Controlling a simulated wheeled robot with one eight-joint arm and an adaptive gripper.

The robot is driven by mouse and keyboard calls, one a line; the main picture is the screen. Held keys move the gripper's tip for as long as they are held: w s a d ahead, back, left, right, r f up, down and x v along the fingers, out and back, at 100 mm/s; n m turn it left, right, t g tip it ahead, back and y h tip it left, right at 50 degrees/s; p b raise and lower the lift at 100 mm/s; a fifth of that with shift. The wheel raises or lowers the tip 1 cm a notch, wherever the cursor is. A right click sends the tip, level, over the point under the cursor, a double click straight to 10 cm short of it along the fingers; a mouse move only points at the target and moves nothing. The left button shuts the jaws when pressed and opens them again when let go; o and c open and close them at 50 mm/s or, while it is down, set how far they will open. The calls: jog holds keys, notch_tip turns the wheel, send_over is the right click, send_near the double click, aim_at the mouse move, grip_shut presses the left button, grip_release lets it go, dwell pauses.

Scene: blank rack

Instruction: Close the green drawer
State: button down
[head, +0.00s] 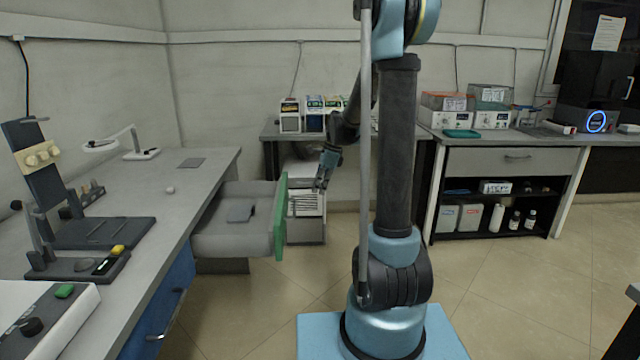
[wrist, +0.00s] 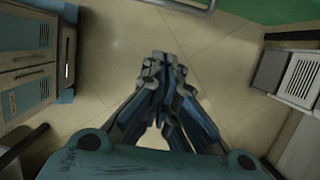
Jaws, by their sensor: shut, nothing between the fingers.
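The green drawer (head: 280,217) stands pulled out from the left desk, its green front facing right toward my arm. Its grey box is open at the top and a flat dark grey item (head: 240,213) lies inside. My gripper (head: 318,187) is at the right of the green front, near its upper part and a little apart from it in the head view. In the wrist view my gripper (wrist: 163,62) has its fingers together with nothing between them. A green surface, probably the drawer front (wrist: 265,10), shows at the top right of the wrist view.
The left desk (head: 205,165) carries a stand, a lamp and small devices. A blue drawer (head: 165,305) below it looks shut. A white unit (head: 305,215) stands behind my gripper under the back bench. Open tiled floor (head: 500,290) lies to the right.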

jog(key=a+f, duration=0.5)
jog(key=shift+a+f, duration=0.2)
jog(key=shift+f, duration=0.1)
jog(key=shift+a, duration=0.1)
dwell(0.4)
